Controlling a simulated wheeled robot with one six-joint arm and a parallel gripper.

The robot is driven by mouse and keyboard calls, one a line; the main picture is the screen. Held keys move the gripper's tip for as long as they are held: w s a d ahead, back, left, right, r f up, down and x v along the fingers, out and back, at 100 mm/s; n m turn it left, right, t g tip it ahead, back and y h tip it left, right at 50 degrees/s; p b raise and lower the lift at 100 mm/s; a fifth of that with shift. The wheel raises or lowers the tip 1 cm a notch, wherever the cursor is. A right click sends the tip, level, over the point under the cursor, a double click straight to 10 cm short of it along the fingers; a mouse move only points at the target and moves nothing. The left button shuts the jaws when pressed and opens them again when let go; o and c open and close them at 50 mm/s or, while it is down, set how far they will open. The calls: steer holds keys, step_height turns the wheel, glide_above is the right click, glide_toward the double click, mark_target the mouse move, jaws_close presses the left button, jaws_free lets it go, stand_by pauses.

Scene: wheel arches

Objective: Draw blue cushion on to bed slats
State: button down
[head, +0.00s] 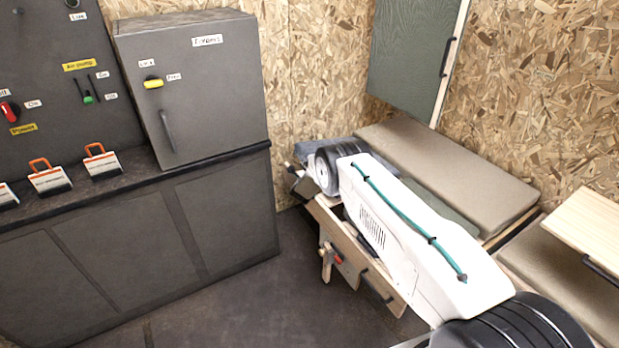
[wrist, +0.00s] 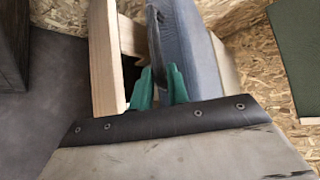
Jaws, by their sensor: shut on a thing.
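The blue cushion (wrist: 190,45) is grey-blue and fills the upper middle of the wrist view, with a dark strap (wrist: 154,35) along its left side. My gripper (wrist: 159,76) has green fingers, shut on the strap at the cushion's near left edge. In the head view a bit of the blue cushion (head: 313,149) shows at the far end of the bed, behind my arm, which hides the gripper there. The bed's pale wooden frame (wrist: 105,55) runs left of the cushion, with a dark gap between. The slats are mostly hidden.
A beige cushion (head: 450,170) lies along the wall beside my arm. A green cupboard door (head: 410,55) hangs above it. A grey cabinet (head: 200,90) stands on a dark counter at left. A wooden shelf (head: 590,225) juts in at right. The floor (head: 270,310) between is clear.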

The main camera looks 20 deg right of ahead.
steer(key=c, duration=1.3)
jaws_free()
steer(key=shift+d, duration=0.1)
steer(key=shift+v, duration=3.9)
